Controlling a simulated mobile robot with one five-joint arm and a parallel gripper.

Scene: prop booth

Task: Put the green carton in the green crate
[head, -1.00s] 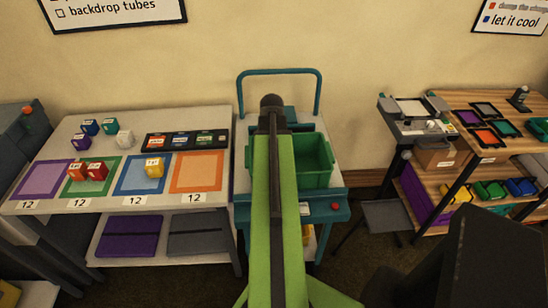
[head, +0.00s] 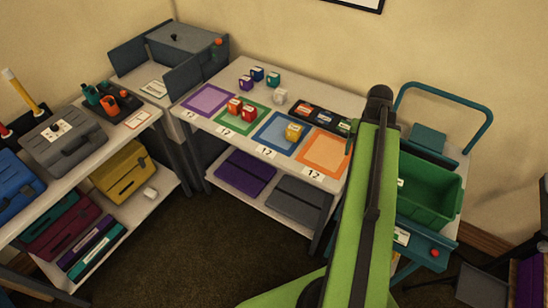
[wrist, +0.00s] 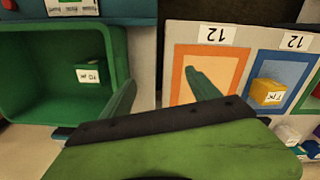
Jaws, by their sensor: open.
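The green crate (head: 440,208) stands on the teal cart at the right of the head view, partly behind my arm. It also shows at the left of the wrist view (wrist: 112,55). A green carton with a white label (wrist: 89,75) lies inside the crate in the wrist view; its edges blend into the crate. In the head view only a white label patch shows at the crate's left, beside my arm. My gripper (wrist: 162,95) is open and empty, its fingers apart, to the right of the crate in the wrist view.
A white table (head: 225,137) left of the cart holds several small cartons, coloured squares and a black tray (head: 322,117). A teal carton (head: 273,79) is among them. A shelf with toolboxes (head: 62,142) stands at the left. The dark floor between is clear.

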